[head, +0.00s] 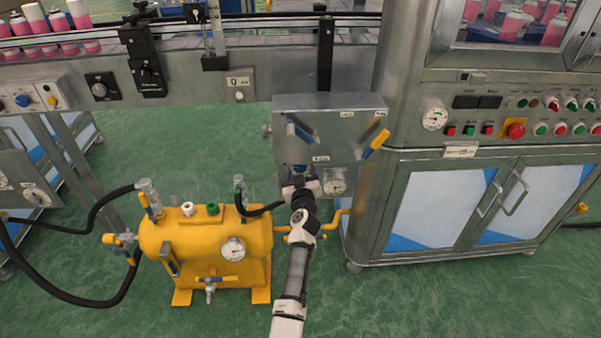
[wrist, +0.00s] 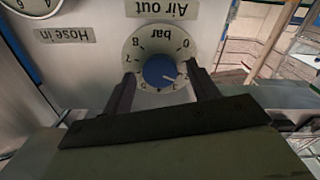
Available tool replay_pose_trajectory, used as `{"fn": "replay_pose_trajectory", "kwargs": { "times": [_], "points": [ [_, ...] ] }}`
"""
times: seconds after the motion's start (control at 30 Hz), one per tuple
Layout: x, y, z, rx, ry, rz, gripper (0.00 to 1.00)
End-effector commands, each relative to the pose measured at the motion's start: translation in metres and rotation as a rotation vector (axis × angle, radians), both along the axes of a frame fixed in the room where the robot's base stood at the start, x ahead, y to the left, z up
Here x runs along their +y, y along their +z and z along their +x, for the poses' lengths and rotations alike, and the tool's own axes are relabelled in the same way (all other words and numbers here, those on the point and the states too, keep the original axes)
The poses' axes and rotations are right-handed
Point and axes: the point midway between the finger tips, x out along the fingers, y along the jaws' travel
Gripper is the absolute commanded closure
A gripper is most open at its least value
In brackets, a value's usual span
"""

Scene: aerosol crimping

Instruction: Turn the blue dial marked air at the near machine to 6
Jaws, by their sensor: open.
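The blue dial (wrist: 159,71) sits on a round scale plate (wrist: 183,52) marked bar, under an upside-down "Air out" label (wrist: 163,9) in the wrist view. Its white pointer line is towards the lower right, near the 2 and 3 marks. My gripper (wrist: 163,92) is open, with one dark finger on each side of the dial; I cannot tell whether they touch it. In the head view, my gripper (head: 300,183) is at the lower edge of the grey control box (head: 330,103), largely hiding the dial.
A pressure gauge (head: 336,182) sits right beside my gripper. Blue and yellow levers (head: 376,143) are on the box above. A yellow tank (head: 205,248) with black hoses stands at left, a steel cabinet (head: 448,205) at right. Green floor lies between.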

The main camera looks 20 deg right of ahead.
Motion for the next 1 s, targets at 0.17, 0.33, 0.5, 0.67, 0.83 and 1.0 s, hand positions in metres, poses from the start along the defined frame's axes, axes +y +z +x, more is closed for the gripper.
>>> {"fn": "replay_pose_trajectory", "kwargs": {
  "times": [0.17,0.33,0.5,0.67,0.83,1.0],
  "points": [
    [0.0002,-0.0001,-0.0001,0.0,0.0,0.0,0.59],
    [0.0002,-0.0001,-0.0002,0.0,0.0,0.0,0.81],
    [0.0002,-0.0003,-0.0004,-0.001,0.0,0.004,0.86],
    [0.0001,-0.0006,-0.0004,-0.01,0.0,0.034,0.86],
    [0.0001,-0.0011,-0.0005,-0.033,0.0,0.114,0.86],
    [-0.0001,-0.0016,-0.0005,-0.069,0.001,0.242,0.86]
  ]
}}
